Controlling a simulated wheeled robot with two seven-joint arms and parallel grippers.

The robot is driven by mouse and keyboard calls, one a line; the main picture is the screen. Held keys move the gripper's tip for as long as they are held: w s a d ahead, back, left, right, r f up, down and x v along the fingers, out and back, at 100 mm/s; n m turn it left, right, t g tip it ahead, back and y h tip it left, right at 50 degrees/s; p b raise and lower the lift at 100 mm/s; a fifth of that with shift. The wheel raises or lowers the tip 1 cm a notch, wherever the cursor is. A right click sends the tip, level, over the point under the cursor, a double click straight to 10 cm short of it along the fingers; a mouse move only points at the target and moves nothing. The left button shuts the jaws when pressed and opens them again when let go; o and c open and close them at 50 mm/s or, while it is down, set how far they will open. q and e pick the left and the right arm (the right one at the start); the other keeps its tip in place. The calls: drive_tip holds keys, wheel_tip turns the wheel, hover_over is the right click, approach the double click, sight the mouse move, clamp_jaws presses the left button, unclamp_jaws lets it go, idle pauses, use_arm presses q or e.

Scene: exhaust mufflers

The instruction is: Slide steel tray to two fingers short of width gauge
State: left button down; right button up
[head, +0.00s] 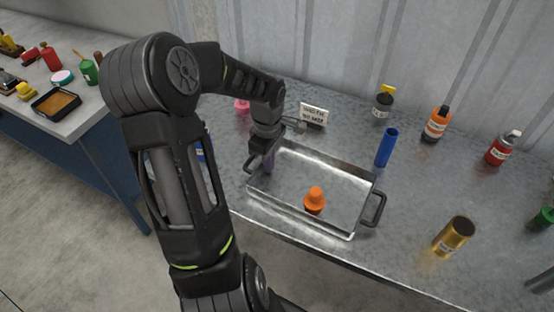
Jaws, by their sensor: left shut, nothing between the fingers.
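The steel tray (345,222) is a shiny rectangular pan with a dark handle at its right end, lying on the grey metal bench top. An orange cone-shaped piece (315,200) is in the tray. My left gripper (267,168) is shut and empty, pointing down at the tray's left end. I cannot tell whether its fingers touch the end wall; the arm hides part of that end. A blue upright cylinder (386,148) and a labelled gold cylinder (453,236) stand to the right of the tray. I cannot tell which thing is the width gauge. My right gripper is out of view.
A small white sign (313,115) stands behind the tray. A dark spray bottle (382,104), an orange bottle (437,123) and a red bottle (503,148) stand along the back. Bare bench lies between tray and gold cylinder. A second bench (95,120) is at left.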

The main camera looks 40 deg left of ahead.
use_arm(q)
drive_tip(key=shift+a, duration=0.1)
drive_tip(key=shift+a, duration=0.15)
drive_tip(key=a, duration=0.2)
drive_tip(key=s+a+b, duration=0.1)
drive_tip(key=a, duration=0.2)
drive_tip(key=s+a, duration=0.1)
drive_tip(key=a, duration=0.2)
drive_tip(key=shift+s, duration=0.25)
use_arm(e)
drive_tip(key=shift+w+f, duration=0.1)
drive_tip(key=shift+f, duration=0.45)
